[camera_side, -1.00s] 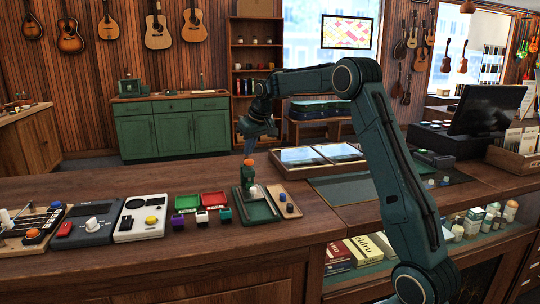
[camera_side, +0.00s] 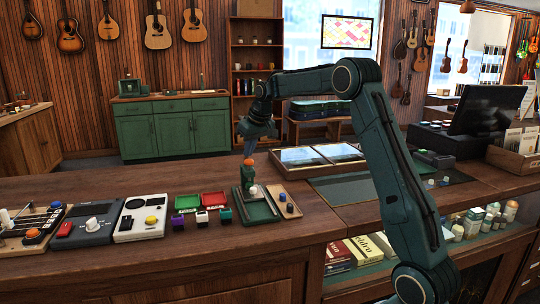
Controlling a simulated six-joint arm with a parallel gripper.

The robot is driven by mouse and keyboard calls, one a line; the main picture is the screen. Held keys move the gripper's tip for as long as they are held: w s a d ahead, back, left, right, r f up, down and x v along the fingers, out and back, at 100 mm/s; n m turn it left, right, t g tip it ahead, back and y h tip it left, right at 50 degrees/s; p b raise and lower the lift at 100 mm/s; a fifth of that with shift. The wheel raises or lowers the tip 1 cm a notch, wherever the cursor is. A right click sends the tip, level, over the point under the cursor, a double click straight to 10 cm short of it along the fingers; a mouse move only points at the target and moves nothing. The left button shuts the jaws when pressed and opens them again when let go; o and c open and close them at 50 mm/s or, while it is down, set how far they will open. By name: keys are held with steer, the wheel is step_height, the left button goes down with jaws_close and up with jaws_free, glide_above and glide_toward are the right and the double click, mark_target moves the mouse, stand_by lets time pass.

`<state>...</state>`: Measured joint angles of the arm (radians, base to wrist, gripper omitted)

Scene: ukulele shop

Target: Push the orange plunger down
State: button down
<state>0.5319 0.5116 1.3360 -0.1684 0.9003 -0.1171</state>
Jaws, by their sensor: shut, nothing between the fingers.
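The orange plunger (camera_side: 247,162) is a small orange cap on top of an upright dark green device (camera_side: 247,178), which stands at the back of a dark green tray (camera_side: 268,219) on the counter. My gripper (camera_side: 248,154) is shut and empty, pointing down directly over the plunger. Its fingertips are at or just above the orange cap. I cannot tell whether they touch. The cap's top is partly hidden by the fingertips.
A white knob (camera_side: 254,191) stands in the same tray, with a wooden strip (camera_side: 285,201) beside it. A glass-topped case (camera_side: 318,158) is right.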

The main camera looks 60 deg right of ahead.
steer(key=shift+f, duration=0.95)
steer(key=shift+r, duration=3.8)
